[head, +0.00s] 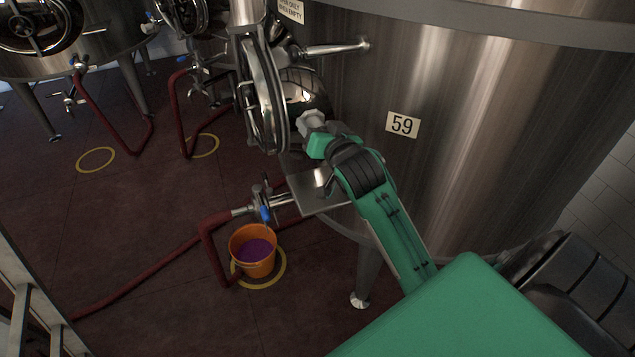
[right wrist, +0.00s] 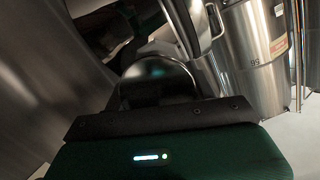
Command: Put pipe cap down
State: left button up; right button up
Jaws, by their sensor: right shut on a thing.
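My right gripper (head: 311,122) is at the end of my green arm, in front of the tank (head: 480,130) marked 59, just right of its open round door (head: 263,95). The fingertips are mostly hidden in the head view. In the right wrist view a dark, shiny, rounded thing (right wrist: 157,76), which looks like the pipe cap, sits right in front of my right gripper, which is shut on it. The cap is not clear in the head view. A flat metal shelf (head: 312,192) juts out from the tank below the gripper. My left gripper is not in view.
An orange bucket (head: 252,262) with purple contents stands on the floor under a red hose (head: 212,250) and a valve with a blue handle (head: 265,213). A metal handle (head: 335,48) sticks out above the gripper. Other tanks stand at the back left.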

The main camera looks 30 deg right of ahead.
notch_tip(320, 180, down, 15)
jog(key=shift+f, duration=0.15)
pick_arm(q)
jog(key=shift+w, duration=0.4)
pick_arm(e)
jog(key=o, duration=1.4)
jog(key=shift+f, duration=0.1)
